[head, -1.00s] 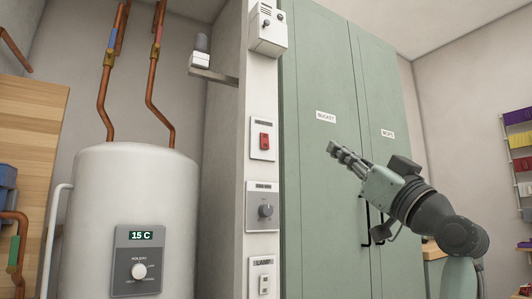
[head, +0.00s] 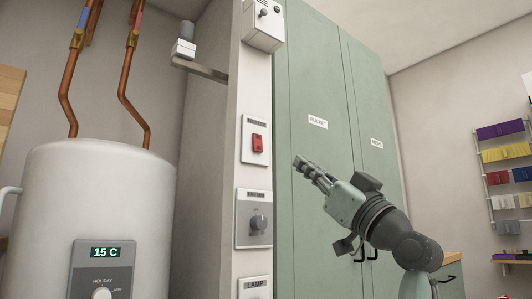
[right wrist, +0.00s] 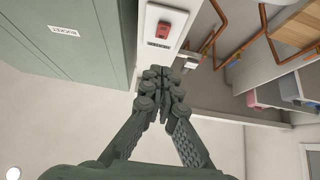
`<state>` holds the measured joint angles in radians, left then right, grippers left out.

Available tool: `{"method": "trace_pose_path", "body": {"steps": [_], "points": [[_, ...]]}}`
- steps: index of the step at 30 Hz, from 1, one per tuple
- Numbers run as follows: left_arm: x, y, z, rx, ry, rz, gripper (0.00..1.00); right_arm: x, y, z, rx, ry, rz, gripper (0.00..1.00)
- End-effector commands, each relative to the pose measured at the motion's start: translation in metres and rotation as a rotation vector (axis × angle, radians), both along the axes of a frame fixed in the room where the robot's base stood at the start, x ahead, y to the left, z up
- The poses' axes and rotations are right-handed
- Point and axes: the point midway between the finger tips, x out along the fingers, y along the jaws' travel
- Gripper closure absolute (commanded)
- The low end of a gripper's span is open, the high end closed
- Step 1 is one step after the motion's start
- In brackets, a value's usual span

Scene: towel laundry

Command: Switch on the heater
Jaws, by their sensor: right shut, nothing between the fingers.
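A red rocker switch (head: 258,143) sits on a white plate on the narrow white wall edge, with a small blurred label above it. It also shows in the right wrist view (right wrist: 163,31), just beyond my fingertips. My right gripper (head: 297,163) is shut and empty, pointing left, to the right of the switch and slightly lower in the head view. I see a gap between fingertips and switch in the picture. A white water tank (head: 95,200) stands at the left; its display (head: 106,252) reads 15 C. My left gripper is not in view.
Below the red switch are a grey dial panel (head: 254,218) and a plate labelled LAMP (head: 255,287). A white box (head: 263,24) is mounted above. Tall green cabinets (head: 318,80) stand right of the wall edge, behind my right arm. Shelves with coloured items (head: 505,155) are at far right.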

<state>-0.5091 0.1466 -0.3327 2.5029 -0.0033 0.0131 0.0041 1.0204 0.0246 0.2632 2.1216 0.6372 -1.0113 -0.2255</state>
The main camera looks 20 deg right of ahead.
Motion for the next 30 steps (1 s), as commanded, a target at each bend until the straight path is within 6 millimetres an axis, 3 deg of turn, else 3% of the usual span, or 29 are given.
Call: {"method": "trace_pose_path", "body": {"steps": [8,18,24,30], "points": [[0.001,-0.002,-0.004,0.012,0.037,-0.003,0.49,0.022,0.009,0.02,0.002,-0.001,0.004,1.0],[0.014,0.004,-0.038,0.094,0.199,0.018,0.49,0.075,0.029,0.065,0.001,0.0,0.003,1.0],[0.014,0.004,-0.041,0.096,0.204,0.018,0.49,0.102,0.037,0.058,0.002,0.002,0.003,1.0],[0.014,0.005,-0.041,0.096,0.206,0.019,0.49,0.111,0.041,0.057,0.0,0.0,0.001,1.0]]}}
